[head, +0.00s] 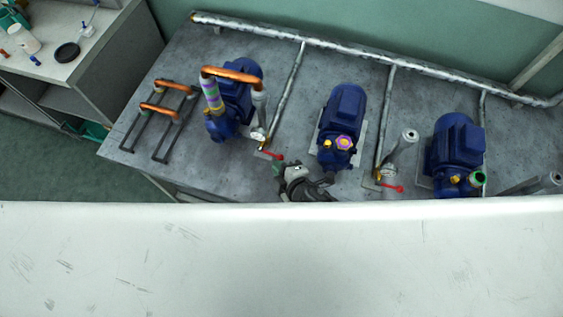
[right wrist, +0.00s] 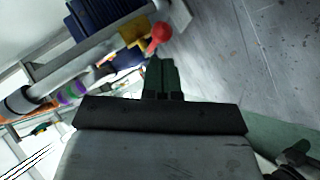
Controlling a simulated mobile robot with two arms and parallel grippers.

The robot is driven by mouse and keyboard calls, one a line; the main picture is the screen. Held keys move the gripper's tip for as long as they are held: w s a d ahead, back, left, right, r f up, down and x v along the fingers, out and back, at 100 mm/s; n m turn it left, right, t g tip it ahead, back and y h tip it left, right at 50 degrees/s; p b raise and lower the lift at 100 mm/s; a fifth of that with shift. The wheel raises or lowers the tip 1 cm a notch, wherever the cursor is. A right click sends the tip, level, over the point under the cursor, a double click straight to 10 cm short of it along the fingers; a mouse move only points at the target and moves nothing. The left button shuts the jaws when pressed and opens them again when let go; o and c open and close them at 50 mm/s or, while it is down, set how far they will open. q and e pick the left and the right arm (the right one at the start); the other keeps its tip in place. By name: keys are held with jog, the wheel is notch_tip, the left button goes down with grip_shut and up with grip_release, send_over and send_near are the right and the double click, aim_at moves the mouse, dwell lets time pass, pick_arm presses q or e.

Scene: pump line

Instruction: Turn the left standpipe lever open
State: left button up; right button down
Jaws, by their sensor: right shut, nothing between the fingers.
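The left standpipe (head: 259,112) is a grey upright pipe with an orange hose on its top. Its red lever (head: 272,155) sits low at its foot and points right. In the right wrist view a red lever end (right wrist: 159,36) shows beside a brass valve body (right wrist: 133,34). My right gripper (head: 277,170) is just in front of the lever in the head view. Its dark green fingers (right wrist: 160,64) are shut and empty, with the tips close to the red lever end; I cannot tell if they touch. My left gripper is not in view.
Blue pumps (head: 341,115) stand along the grey table (head: 190,75). A second standpipe (head: 403,148) with a red lever (head: 392,187) stands to the right. Orange-handled racks (head: 160,112) lie at left. A pipe (head: 350,52) runs along the back.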

jog(key=shift+w+d+f, duration=0.25)
jog(key=shift+w+f, duration=0.2)
jog(key=shift+w, duration=0.2)
jog(key=shift+f, duration=0.15)
jog(key=f+b, duration=0.1)
jog(key=b, duration=0.1)
jog(key=shift+f+b, duration=0.3)
jog(key=shift+b, duration=0.05)
jog(key=f+m+t+y+b, duration=0.1)
jog(key=y+b, duration=0.1)
jog(key=b, duration=0.4)
jog(key=shift+a, duration=0.1)
jog(key=shift+a+t, duration=0.1)
jog(key=shift+t, duration=0.2)
jog(key=shift+r, duration=0.1)
